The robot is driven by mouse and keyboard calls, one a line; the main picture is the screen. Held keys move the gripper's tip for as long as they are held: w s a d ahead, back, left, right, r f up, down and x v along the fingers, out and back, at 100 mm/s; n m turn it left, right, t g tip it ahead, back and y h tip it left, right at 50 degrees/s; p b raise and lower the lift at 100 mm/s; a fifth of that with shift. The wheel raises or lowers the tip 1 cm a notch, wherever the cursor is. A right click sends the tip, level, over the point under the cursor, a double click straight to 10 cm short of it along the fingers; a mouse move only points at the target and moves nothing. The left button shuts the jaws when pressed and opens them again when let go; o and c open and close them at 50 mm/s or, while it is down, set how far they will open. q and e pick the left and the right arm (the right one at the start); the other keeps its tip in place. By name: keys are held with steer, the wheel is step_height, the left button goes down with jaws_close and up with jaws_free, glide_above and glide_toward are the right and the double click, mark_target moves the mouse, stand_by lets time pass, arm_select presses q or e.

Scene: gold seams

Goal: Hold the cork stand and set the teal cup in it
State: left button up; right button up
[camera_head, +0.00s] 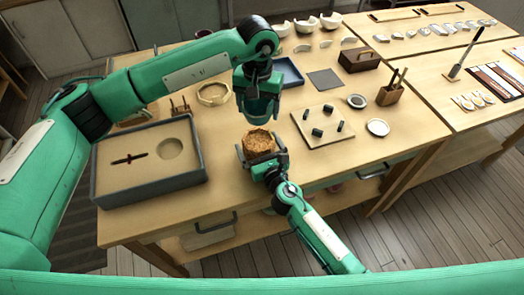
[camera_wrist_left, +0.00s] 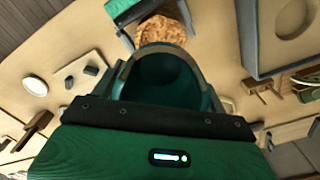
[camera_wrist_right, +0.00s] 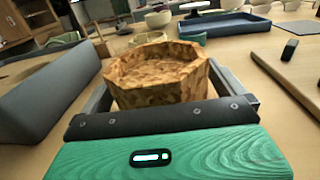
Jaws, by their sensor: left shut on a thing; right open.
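The cork stand (camera_head: 259,142) is a brown, faceted, speckled ring with a hollow top. It sits upright on the table near the front edge. My right gripper (camera_head: 263,154) is open, with one finger on each side of the stand, as the right wrist view shows around the cork (camera_wrist_right: 157,85). My left gripper (camera_head: 258,92) is shut on the teal cup (camera_head: 258,110) and holds it in the air, slightly behind the stand in the head view. The left wrist view shows the cup's hollow (camera_wrist_left: 165,78), with the cork just beyond its rim. The cup's underside is hidden.
A grey-walled tray (camera_head: 150,197) stands left of the stand. A pale board (camera_head: 325,138) with small dark pieces lies to the right. A blue tray (camera_head: 288,72) and an octagonal wooden ring (camera_head: 213,94) are behind. Bare table lies in front.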

steer(key=shift+c, duration=0.4)
steer(key=c, duration=0.8)
arm_select(q)
steer(key=shift+f+n, duration=0.5)
steer(key=shift+f, duration=1.05)
arm_select(e)
steer(key=shift+c, duration=0.2)
arm_select(q)
glide_above(259, 142)
steer(key=shift+w+f, duration=0.1)
steer(key=shift+f, duration=2.15)
steer(key=shift+f, duration=1.1)
